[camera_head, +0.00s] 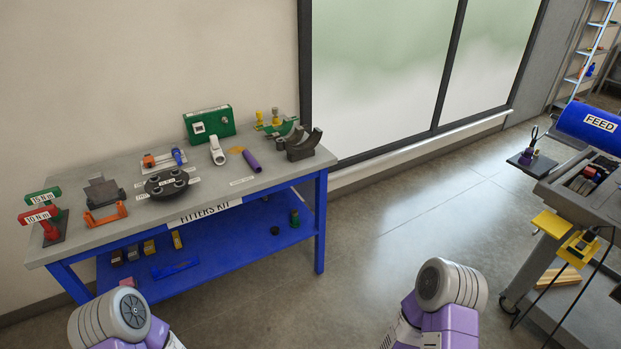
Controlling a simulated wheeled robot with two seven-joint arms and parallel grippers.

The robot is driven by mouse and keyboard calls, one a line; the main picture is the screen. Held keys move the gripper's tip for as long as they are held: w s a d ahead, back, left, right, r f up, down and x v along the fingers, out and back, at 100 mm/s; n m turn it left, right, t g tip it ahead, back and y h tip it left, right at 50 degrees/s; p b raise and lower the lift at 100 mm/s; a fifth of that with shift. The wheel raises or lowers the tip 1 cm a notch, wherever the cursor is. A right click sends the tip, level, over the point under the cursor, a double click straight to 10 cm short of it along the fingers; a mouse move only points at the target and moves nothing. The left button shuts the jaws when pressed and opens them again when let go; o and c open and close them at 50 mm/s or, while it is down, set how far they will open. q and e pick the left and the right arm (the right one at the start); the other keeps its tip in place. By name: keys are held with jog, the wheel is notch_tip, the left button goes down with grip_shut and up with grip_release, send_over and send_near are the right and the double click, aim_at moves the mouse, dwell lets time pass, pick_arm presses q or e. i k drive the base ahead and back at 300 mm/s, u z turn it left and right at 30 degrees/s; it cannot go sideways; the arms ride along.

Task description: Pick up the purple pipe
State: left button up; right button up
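A short purple pipe (252,161) lies on the grey top of the blue-framed fitters kit bench (215,185), toward its right end. An orange-yellow flat piece lies just left of it, and dark curved saddles stand to its right. Parts of my two arms show at the bottom of the head view, left and right of centre. Neither gripper is visible, and both arms are well short of the bench top.
A green case (209,123), a black round holder (166,183) and red and green torque tools (41,218) share the bench top. A cart with a blue FEED drum (590,126) stands at right. Open floor (400,215) lies between bench and cart.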

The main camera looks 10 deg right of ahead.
aim_at(255, 166)
jog(key=z, duration=0.8)
jog(key=i, duration=1.75)
jog(key=u, duration=0.95)
